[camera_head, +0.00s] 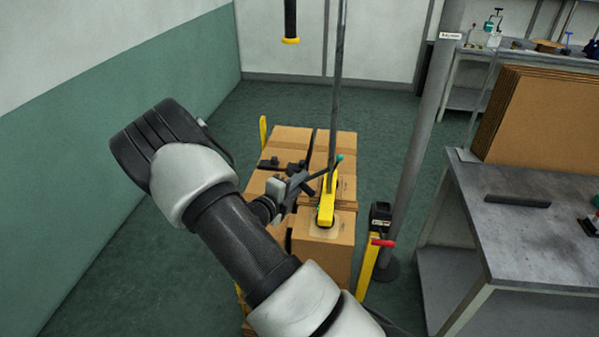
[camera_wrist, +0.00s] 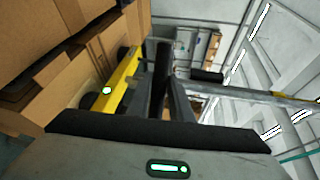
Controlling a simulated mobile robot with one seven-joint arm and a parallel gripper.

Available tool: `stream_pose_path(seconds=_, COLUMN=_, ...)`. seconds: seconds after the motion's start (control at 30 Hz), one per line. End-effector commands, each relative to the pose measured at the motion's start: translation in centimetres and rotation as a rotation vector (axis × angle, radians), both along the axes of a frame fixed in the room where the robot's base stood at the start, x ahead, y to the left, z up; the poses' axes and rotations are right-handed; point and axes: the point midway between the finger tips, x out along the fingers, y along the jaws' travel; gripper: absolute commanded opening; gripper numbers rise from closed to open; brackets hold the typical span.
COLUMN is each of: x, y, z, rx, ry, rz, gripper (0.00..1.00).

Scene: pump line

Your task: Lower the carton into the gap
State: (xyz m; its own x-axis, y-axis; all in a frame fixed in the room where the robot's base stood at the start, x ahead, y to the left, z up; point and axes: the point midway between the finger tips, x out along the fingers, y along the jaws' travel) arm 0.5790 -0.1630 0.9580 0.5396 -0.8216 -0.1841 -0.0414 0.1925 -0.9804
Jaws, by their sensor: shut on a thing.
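The near carton (camera_head: 325,258) sits under a yellow lifter head (camera_head: 325,207), whose pale pad meets its top. A grey tube runs up from the lifter. My gripper (camera_head: 306,183) is beside the lifter, shut on its dark handle (camera_head: 328,170) with a green tip. The carton looks upright; its bottom is hidden behind my arm. In the wrist view, the yellow lifter body (camera_wrist: 122,78) lies against a carton face beyond my gripper (camera_wrist: 168,85). Other cartons (camera_head: 292,138) stand behind. A dark slit shows left of the near carton; the gap itself is mostly hidden.
A grey post (camera_head: 418,140) rises right of the stack, with a yellow stand (camera_head: 370,262) and red lever near its foot. A metal bench (camera_head: 530,215) with flat cardboard (camera_head: 540,120) is at the right. A black and yellow hanging piece (camera_head: 291,25) is above. Open floor lies left.

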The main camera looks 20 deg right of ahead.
Motion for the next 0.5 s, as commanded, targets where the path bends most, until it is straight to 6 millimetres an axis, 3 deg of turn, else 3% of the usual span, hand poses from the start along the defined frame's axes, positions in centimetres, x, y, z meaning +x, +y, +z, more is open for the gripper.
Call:
stream_pose_path(seconds=0.03, x=-0.02, y=0.12, z=-1.64, rx=0.005, ry=0.004, rz=0.002, gripper=0.0)
stream_pose_path(seconds=0.1, x=0.03, y=0.12, z=-2.26, rx=0.004, ry=0.001, rz=0.001, gripper=0.0)
stream_pose_path(seconds=0.47, x=0.04, y=0.15, z=-2.49, rx=0.006, ry=0.0, rz=0.002, gripper=0.0)
stream_pose_path(seconds=0.5, x=0.05, y=0.15, z=-2.48, rx=0.006, ry=0.0, rz=0.002, gripper=0.24)
